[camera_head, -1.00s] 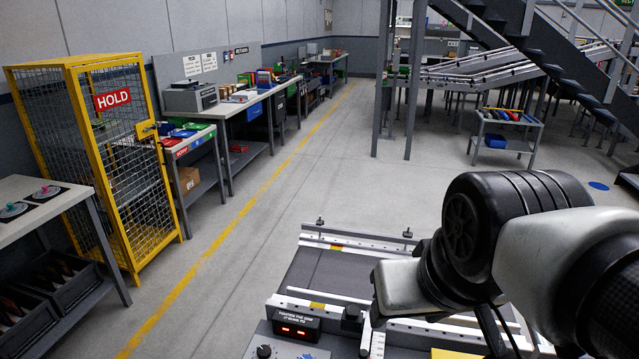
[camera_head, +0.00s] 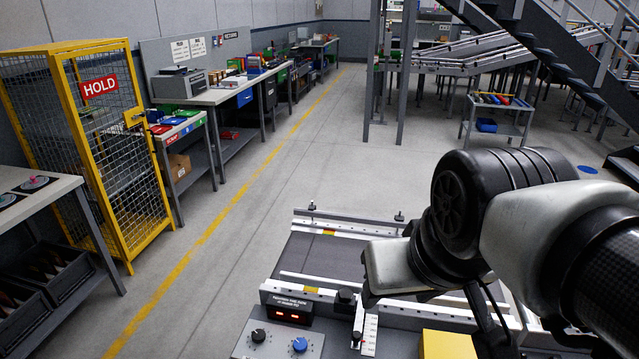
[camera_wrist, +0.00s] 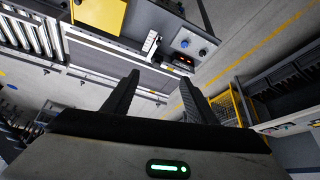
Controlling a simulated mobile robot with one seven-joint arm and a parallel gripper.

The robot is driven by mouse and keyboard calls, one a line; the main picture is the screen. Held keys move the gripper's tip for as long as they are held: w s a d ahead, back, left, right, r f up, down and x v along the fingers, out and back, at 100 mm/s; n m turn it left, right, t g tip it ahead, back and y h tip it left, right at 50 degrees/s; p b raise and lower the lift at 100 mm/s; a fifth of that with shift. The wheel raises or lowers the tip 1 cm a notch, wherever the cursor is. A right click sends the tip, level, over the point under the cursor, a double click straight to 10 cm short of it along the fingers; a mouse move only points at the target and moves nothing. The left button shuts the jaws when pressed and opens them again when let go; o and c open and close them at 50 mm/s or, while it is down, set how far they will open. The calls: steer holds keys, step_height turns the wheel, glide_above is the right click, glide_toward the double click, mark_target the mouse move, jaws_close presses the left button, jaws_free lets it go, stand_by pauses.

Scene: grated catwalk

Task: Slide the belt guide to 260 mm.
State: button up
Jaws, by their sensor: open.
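The belt guide (camera_head: 325,283) is a pale rail lying across the dark belt (camera_head: 325,256), with a black block (camera_head: 345,297) near its front end. A white scale strip (camera_head: 370,334) with a pale pointer beside it lies in front of the block; its marks are too small to read. The scale strip also shows in the wrist view (camera_wrist: 151,42). My gripper (camera_wrist: 160,90) is open, with nothing between its two dark fingers. The belt unit lies beyond the fingertips, apart from them. In the head view my arm hides the fingers and the belt unit's right part.
A control panel with a black knob (camera_head: 258,335), a blue knob (camera_head: 299,344) and a red-lit display (camera_head: 287,312) stands left of the scale. A yellow box (camera_head: 447,345) is right of it. A yellow cage (camera_head: 100,150) and benches line the left. The middle floor is clear.

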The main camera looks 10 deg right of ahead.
steer(key=shift+c, duration=0.4)
steer(key=w+f+b, duration=0.2)
steer(key=f+b, duration=0.1)
steer(key=w+f+n+b, duration=0.1)
steer(key=w+f+b, duration=0.1)
steer(key=f+b, duration=0.1)
steer(key=w+f+n+g+y+b, duration=0.1)
steer(key=w+f+b, duration=0.1)
steer(key=f+b, duration=0.1)
steer(key=shift+d+f, duration=0.4)
steer(key=shift+f, duration=0.45)
steer(key=shift+c, duration=1.4)
steer(key=n+y+b, duration=0.1)
steer(key=n+b, duration=0.2)
steer(key=b, duration=0.4)
glide_toward(357, 335)
steer(key=shift+g, duration=0.3)
steer(key=b+x, duration=0.1)
steer(key=x, duration=0.1)
steer(key=b+x, duration=0.1)
steer(key=x, duration=0.2)
steer(key=b+x, duration=0.1)
steer(key=x, duration=0.2)
steer(key=shift+w+f, duration=0.1)
steer(key=shift+w, duration=0.3)
jaws_close()
